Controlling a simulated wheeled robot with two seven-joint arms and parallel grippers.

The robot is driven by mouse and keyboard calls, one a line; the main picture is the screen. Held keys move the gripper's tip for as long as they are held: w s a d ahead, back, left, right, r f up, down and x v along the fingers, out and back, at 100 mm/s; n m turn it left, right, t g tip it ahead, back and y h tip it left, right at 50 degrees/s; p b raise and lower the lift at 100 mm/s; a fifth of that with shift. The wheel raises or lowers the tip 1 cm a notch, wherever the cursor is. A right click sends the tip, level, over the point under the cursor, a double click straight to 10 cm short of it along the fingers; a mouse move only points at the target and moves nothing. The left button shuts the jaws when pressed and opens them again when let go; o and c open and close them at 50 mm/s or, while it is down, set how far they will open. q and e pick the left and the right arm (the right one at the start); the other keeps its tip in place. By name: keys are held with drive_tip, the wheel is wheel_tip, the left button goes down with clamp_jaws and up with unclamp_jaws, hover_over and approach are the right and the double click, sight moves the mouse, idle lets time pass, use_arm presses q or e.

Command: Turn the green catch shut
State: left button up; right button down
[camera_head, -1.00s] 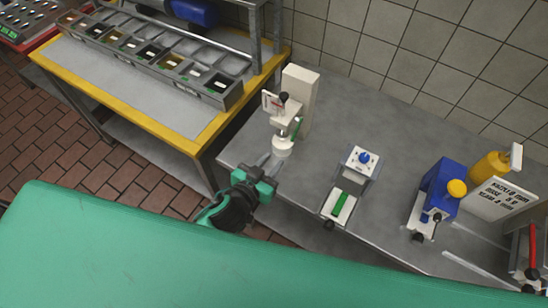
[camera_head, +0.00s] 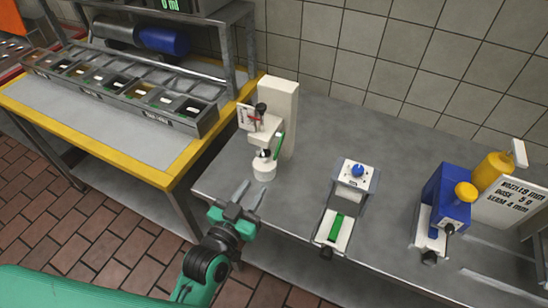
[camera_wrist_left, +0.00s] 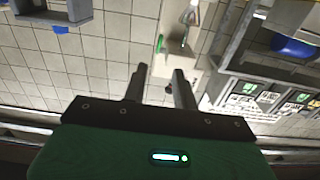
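A narrow green lever (camera_head: 279,146) sits upright on the right side of a white press-like stand (camera_head: 277,118), at the left end of the grey bench. A green bar (camera_head: 336,229) lies on a low white device at the bench's front middle; I cannot tell for certain which green part is the catch. My left gripper (camera_head: 251,191) is open and empty, its fingers pointing toward the stand's round white base and apart from both green parts. In the left wrist view its two fingers (camera_wrist_left: 160,72) are spread. My right gripper is not in view.
A blue device with a yellow cap (camera_head: 447,200) and a white sign (camera_head: 507,202) stand at the right. A yellow-edged table (camera_head: 110,163) with a row of bins is at the left. Bare bench top lies between the stand and the low white device.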

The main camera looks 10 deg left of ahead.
sight(275, 156)
use_arm(q)
drive_tip(key=p+x, duration=0.2)
drive_tip(key=x, duration=0.9)
drive_tip(key=shift+w+p, duration=0.1)
drive_tip(key=shift+p, duration=0.3)
drive_tip(key=shift+w+d, duration=0.25)
drive_tip(key=shift+w, duration=0.35)
drive_tip(key=shift+c, duration=0.2)
clamp_jaws()
